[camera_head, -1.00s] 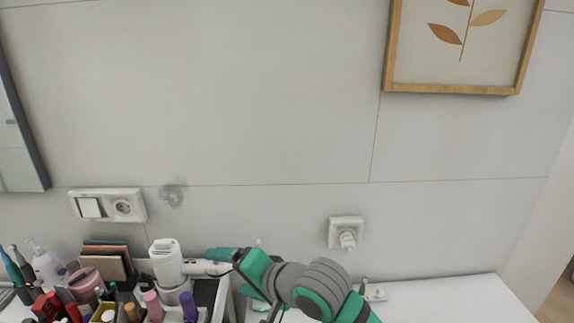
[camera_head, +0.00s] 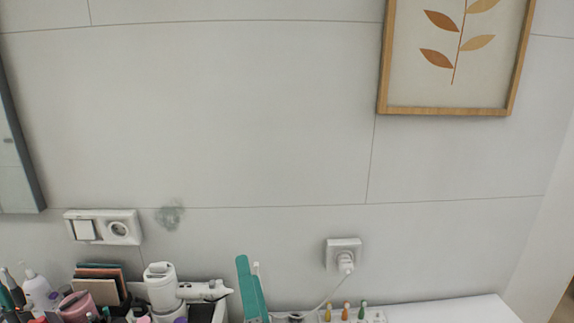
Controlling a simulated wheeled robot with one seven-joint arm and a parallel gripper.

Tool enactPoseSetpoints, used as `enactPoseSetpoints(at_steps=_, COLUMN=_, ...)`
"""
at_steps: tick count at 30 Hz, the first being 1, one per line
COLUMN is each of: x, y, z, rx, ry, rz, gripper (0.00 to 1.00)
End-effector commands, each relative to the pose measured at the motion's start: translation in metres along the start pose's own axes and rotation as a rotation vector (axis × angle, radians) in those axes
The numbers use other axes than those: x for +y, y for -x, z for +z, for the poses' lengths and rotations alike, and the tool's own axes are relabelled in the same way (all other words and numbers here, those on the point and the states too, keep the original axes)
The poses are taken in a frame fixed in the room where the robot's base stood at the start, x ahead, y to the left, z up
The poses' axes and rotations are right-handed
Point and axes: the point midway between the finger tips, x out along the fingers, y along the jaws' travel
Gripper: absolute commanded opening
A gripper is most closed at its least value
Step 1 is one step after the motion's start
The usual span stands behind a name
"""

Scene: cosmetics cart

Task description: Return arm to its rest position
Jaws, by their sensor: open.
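A green part of my arm (camera_head: 251,291) stands nearly upright at the bottom edge, a little left of the middle. The rest of my arm is below the picture. I cannot make out the gripper's fingers in this view. The green part is just right of the white hair dryer (camera_head: 161,287) and appears apart from it.
Cosmetics, including a pink container (camera_head: 75,307) and a pump bottle (camera_head: 37,289), crowd the lower left. Small items with coloured tips (camera_head: 346,311) stand right of my arm. A plug with a cord sits in the wall socket (camera_head: 344,254). A framed leaf picture (camera_head: 456,108) hangs upper right.

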Motion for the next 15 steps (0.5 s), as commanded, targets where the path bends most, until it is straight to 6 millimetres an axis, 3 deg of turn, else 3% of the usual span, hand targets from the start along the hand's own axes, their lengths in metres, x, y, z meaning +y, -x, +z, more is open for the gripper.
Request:
enactPoseSetpoints(at_steps=7, x=0.038, y=0.069, z=-0.015, rx=0.205, ry=0.121, rz=0.065, gripper=0.88)
enactPoseSetpoints(at_steps=15, x=0.065, y=0.158, z=-0.018, rx=0.344, ry=0.345, rz=0.182, gripper=0.88)
